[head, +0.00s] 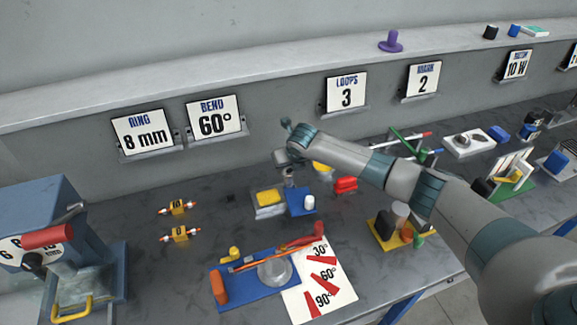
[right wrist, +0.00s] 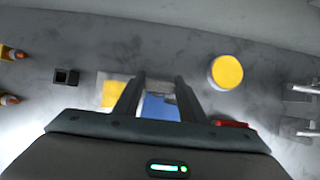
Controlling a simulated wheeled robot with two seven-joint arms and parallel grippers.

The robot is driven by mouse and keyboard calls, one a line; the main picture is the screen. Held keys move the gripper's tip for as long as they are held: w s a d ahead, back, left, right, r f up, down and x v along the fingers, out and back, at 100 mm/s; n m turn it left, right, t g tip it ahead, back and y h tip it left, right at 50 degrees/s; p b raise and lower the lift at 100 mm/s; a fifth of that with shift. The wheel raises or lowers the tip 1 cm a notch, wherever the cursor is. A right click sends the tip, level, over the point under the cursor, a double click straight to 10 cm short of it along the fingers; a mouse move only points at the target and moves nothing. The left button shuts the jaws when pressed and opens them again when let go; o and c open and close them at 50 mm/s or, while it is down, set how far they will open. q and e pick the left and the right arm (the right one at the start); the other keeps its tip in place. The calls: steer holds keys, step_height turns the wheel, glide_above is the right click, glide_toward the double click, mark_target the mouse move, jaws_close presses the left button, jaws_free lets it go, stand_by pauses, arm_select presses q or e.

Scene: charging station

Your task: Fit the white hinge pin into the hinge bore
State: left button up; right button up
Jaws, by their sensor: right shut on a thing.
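My right gripper (head: 289,177) reaches over the bench just above a low hinge piece with a yellow half (head: 268,198) and a blue half (head: 297,205). In the right wrist view its two dark fingers (right wrist: 160,82) are shut on a small pale piece, seemingly the white hinge pin, mostly hidden between them. A short white cylinder (head: 309,202) stands on the blue half. The yellow half (right wrist: 112,92) and blue half (right wrist: 160,107) show behind the fingers in the wrist view. The hinge bore cannot be made out. My left gripper is not in view.
A yellow cylinder (right wrist: 226,72) and a red block (head: 345,185) are close on the right. A small black socket (right wrist: 67,76) lies to the left. In front is a blue bending board (head: 240,292) with an angle card (head: 335,285). Signs line the wall behind.

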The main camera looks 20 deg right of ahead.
steer(key=o, duration=1.1)
steer(key=shift+o, duration=0.2)
steer(key=shift+r, duration=0.15)
steer(key=b+v, duration=0.4)
steer(key=v, duration=1.3)
steer(key=shift+b, duration=0.35)
steer(key=shift+s, duration=0.15)
